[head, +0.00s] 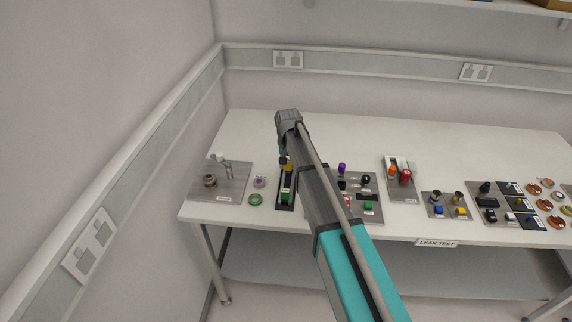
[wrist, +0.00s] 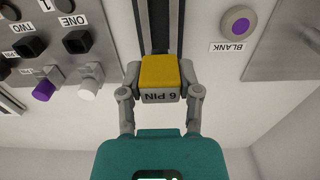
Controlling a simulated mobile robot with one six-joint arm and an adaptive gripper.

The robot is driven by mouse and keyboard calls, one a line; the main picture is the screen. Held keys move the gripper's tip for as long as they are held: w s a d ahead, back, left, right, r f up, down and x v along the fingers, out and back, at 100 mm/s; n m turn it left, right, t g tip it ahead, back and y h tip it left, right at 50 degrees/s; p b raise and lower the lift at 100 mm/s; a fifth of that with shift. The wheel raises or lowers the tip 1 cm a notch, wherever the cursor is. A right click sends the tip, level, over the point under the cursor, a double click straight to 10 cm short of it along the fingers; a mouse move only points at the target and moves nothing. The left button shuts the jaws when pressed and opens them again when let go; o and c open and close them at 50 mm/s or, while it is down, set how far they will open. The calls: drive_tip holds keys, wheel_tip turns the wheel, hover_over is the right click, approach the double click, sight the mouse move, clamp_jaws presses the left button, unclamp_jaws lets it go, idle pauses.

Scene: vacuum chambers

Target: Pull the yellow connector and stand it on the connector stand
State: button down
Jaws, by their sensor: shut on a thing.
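The yellow connector (wrist: 158,70) has a grey front face marked "6 PIN". In the wrist view it sits between the two fingers of my gripper (wrist: 160,84), which is shut on it from both sides. A narrow dark strip (wrist: 162,35) runs behind the connector. In the head view the yellow connector (head: 289,167) is a small block at the dark strip's far end, just below my gripper (head: 284,158). I cannot tell whether the connector touches the strip. A green block (head: 286,197) is on the strip's near end. I cannot tell which fixture is the connector stand.
A plate with black sockets and purple and white plugs (wrist: 62,60) lies left in the wrist view. A purple-centred disc by a "BLANK" label (wrist: 239,25) is right. A grey plate with metal fittings (head: 221,181) stands at the table's left end. The table's back is clear.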

drive_tip(key=shift+f+b, duration=3.35)
drive_tip(key=shift+b, duration=0.05)
drive_tip(key=shift+c, duration=1.1)
unclamp_jaws()
drive_tip(key=shift+s, duration=0.15)
